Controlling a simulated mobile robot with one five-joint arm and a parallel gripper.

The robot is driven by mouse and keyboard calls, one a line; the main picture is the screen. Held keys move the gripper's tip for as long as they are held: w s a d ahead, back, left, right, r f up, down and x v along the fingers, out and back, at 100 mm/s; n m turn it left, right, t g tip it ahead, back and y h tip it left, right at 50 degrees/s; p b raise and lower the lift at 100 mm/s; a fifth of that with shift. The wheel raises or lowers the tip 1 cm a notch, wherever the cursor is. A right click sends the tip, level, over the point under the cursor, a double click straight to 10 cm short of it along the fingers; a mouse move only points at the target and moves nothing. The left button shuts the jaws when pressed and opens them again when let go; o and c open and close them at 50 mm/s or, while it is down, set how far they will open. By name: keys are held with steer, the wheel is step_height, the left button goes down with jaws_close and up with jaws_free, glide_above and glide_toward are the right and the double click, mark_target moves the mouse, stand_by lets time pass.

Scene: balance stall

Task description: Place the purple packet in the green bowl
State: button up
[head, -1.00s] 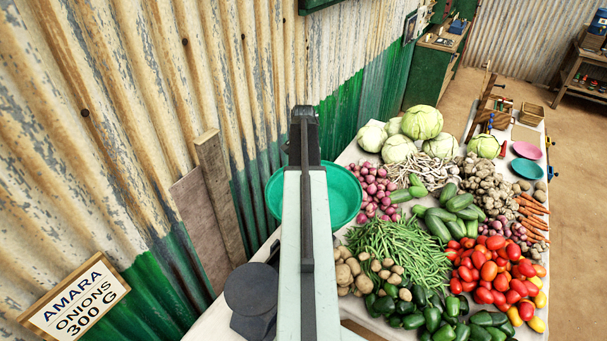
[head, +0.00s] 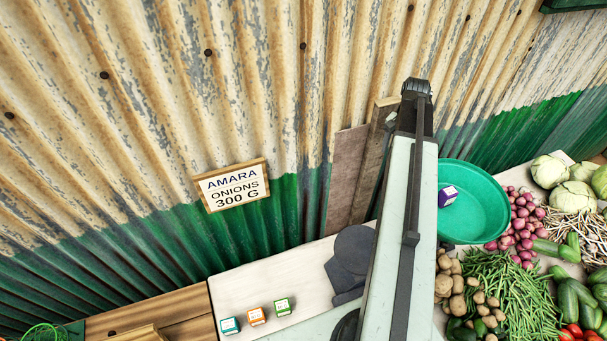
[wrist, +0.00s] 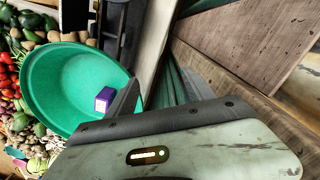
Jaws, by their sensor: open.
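The purple packet (head: 448,195), a small box with a white top, is inside the green bowl (head: 478,228) near its left side, partly covered by my arm in the head view. In the wrist view the purple packet (wrist: 105,100) shows against the inside of the green bowl (wrist: 55,90), apparently resting there. My gripper (wrist: 128,103) is open, its dark finger close beside the packet; whether they touch is unclear. In the head view my arm hides the gripper.
Three small packets, teal (head: 230,325), orange (head: 256,316) and green (head: 283,306), stand on the pale table. A dark scale-like object (head: 350,258) is behind my arm. Onions (head: 522,228), potatoes and beans crowd the bowl's right and front. The corrugated wall (head: 300,110) rises behind.

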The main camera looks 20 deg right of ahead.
steer(key=w+a+n, duration=0.2)
steer(key=a+n, duration=0.9)
steer(key=a, duration=2.8)
steer(key=shift+n, duration=0.4)
steer(key=shift+w+a, duration=0.1)
